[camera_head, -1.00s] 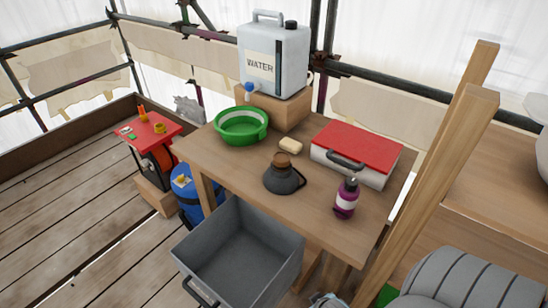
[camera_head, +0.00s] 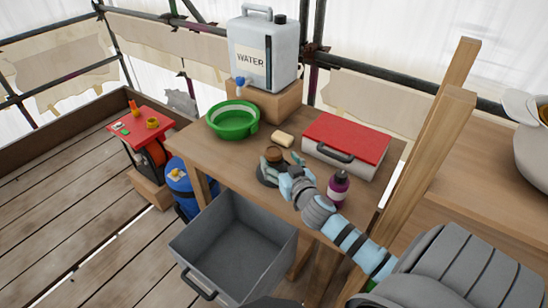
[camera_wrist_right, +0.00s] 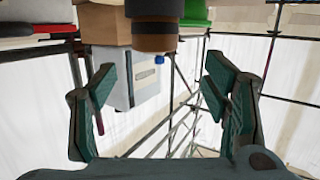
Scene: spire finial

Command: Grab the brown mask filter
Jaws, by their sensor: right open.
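In the right wrist view, which looks upside down, the filter (camera_wrist_right: 155,42) hangs at the top centre, dark with a brown band. My left gripper is not in view.
A purple bottle (camera_head: 338,188) stands close by my right forearm. A red-lidded box (camera_head: 346,138), a soap-like block (camera_head: 283,138), a green basin (camera_head: 233,120) and a water canister (camera_head: 262,55) sit behind. A grey bin (camera_head: 232,245) stands below the table's front; wooden posts (camera_head: 420,170) rise at right.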

